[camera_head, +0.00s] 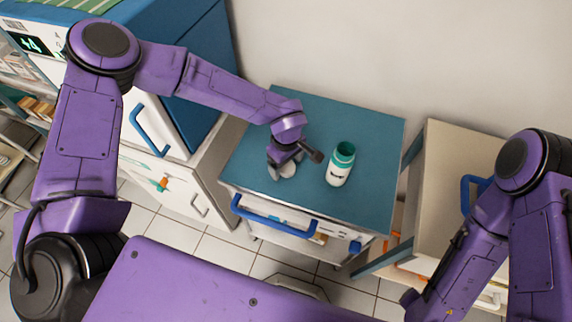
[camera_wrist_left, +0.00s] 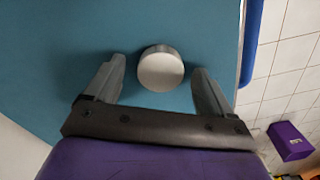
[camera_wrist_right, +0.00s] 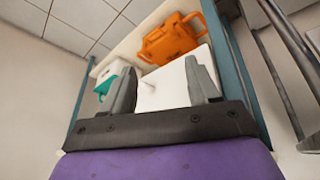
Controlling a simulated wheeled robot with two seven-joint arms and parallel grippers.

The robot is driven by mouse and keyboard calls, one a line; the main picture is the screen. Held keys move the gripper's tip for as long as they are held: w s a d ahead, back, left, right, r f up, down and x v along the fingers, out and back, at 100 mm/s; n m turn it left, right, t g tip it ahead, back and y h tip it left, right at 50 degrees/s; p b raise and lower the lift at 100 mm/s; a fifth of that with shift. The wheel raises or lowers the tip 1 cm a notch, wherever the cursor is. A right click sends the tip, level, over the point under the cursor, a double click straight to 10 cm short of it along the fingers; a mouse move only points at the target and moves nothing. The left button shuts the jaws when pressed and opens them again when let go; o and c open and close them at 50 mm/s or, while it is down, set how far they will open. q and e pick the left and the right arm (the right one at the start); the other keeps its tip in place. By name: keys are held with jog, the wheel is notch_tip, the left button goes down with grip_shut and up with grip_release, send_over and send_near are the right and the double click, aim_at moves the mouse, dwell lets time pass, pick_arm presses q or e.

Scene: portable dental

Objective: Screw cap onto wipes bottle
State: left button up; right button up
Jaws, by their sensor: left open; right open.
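The wipes bottle (camera_head: 341,164) is white with a teal neck and stands upright and open on the teal cart top (camera_head: 370,128).
A blue handle (camera_head: 270,218) runs along the cart's front edge. A beige cart (camera_head: 450,150) stands at the right. The right wrist view shows an orange case (camera_wrist_right: 170,40) on a shelf. The cart top behind the bottle is clear.

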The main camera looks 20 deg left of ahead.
aim_at(287, 166)
pick_arm(q)
jog(key=c, duration=1.1)
jog(key=shift+r, duration=0.1)
jog(key=shift+r, duration=0.25)
notch_tip(287, 166, up, 3)
jog(key=shift+f, duration=0.15)
jog(key=s+r+b, duration=0.1)
jog(key=s+r, duration=0.2)
jog(key=s, duration=0.1)
jog(key=s+d+r+b, duration=0.1)
jog(key=s+r, duration=0.2)
jog(key=s, duration=0.2)
jog(key=s+d+r+b, duration=0.1)
jog(key=s+r, duration=0.2)
jog(key=s, duration=0.2)
jog(key=shift+d+r, duration=0.15)
jog(key=shift+r, duration=0.15)
jog(key=shift+w, duration=0.1)
